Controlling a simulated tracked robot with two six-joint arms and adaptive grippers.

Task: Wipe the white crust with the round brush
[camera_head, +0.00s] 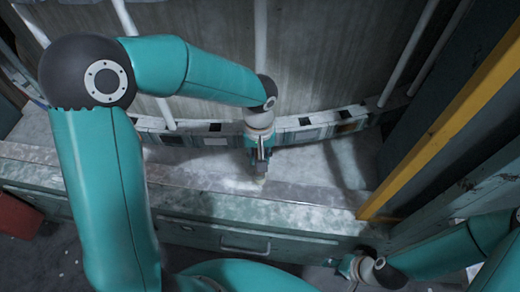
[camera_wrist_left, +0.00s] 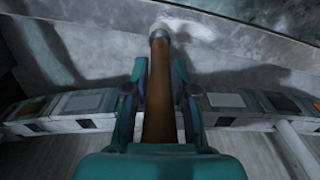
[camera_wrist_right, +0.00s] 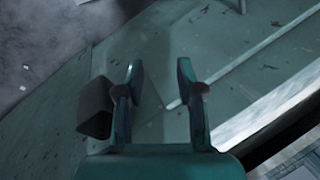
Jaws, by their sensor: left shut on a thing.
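The round brush (camera_wrist_left: 160,90) has a brown handle, a metal collar and pale bristles. My left gripper (camera_head: 261,160) is shut on its handle, which lies between the two fingers in the left wrist view (camera_wrist_left: 160,95). The bristle end points down to the grey worktop, at or very near its surface; I cannot tell if it touches. The white crust shows as a pale patch (camera_head: 236,185) just left of the brush tip, its edges unclear. My right gripper (camera_wrist_right: 157,80) is open and empty, low at the right in front of the cabinet.
The worktop (camera_head: 185,180) is mostly clear. A curved row of pale boxes (camera_head: 210,136) and upright white tubes (camera_head: 261,35) stand behind it. A yellow post (camera_head: 440,130) rises at the right. Drawers with a handle (camera_head: 245,248) are below the front edge. A red object (camera_head: 18,215) is at the left.

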